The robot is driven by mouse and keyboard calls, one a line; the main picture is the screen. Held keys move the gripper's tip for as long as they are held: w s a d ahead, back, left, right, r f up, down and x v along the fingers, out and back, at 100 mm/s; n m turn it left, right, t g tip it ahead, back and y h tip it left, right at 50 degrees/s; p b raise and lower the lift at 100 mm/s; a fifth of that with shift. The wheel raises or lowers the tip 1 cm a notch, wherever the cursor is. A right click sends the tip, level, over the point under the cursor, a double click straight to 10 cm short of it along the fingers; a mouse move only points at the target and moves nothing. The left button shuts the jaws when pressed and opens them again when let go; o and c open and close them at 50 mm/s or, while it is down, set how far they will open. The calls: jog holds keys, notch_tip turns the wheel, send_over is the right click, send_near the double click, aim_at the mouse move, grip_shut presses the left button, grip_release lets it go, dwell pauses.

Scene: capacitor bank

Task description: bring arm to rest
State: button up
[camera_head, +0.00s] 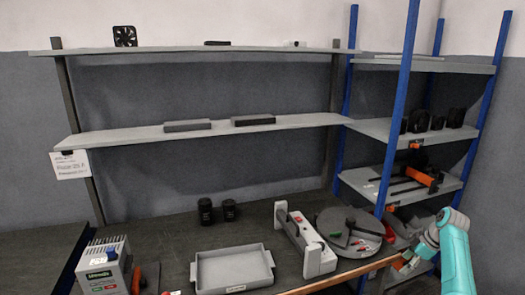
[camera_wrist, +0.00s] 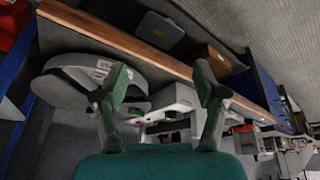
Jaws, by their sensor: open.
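My arm (camera_head: 455,250) shows in teal and grey at the lower right of the head view, bent beside the right end of the workbench. Its far end points down and left and is partly hidden, so the jaws are hard to make out there. In the wrist view my gripper (camera_wrist: 162,95) has its two fingers spread apart. No held object shows between them. The round grey turntable (camera_wrist: 72,85) and the workbench edge lie beyond the fingers in that tilted view.
The workbench (camera_head: 165,240) holds a grey tray (camera_head: 232,270), a white-and-grey device (camera_head: 305,242), the round turntable (camera_head: 350,230) and two black capacitors (camera_head: 217,211). A power unit (camera_head: 103,268) stands at left. Blue-posted shelves (camera_head: 400,100) rise close behind my arm.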

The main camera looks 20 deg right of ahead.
jog(key=a+f+m+t+h, duration=0.2)
jog(key=a+f+m, duration=0.1)
jog(key=a+f, duration=1.8)
jog(key=s+a+f+m+t+h, duration=0.1)
jog(key=s+a+f, duration=0.3)
jog(key=s+a, duration=0.3)
jog(key=s+a+f+m+t+h, duration=0.1)
jog(key=s+a+f, duration=0.3)
jog(key=a, duration=0.5)
jog(key=s+a+r+m+t, duration=0.1)
jog(key=s+a+r+t, duration=0.1)
jog(key=s+a+r, duration=0.55)
jog(key=s+a+r+m+t, duration=0.1)
jog(key=s+a+r, duration=0.3)
jog(key=s, duration=0.7)
jog(key=s+a+r+t+y, duration=0.1)
jog(key=s+a+r+t, duration=0.1)
jog(key=s+r, duration=0.4)
jog(key=s+a+r+t, duration=0.2)
jog(key=s+r, duration=0.5)
jog(key=r, duration=0.7)
jog(key=shift+s+a+r+y, duration=0.2)
jog(key=shift+a+r+y, duration=0.2)
jog(key=shift+a, duration=0.45)
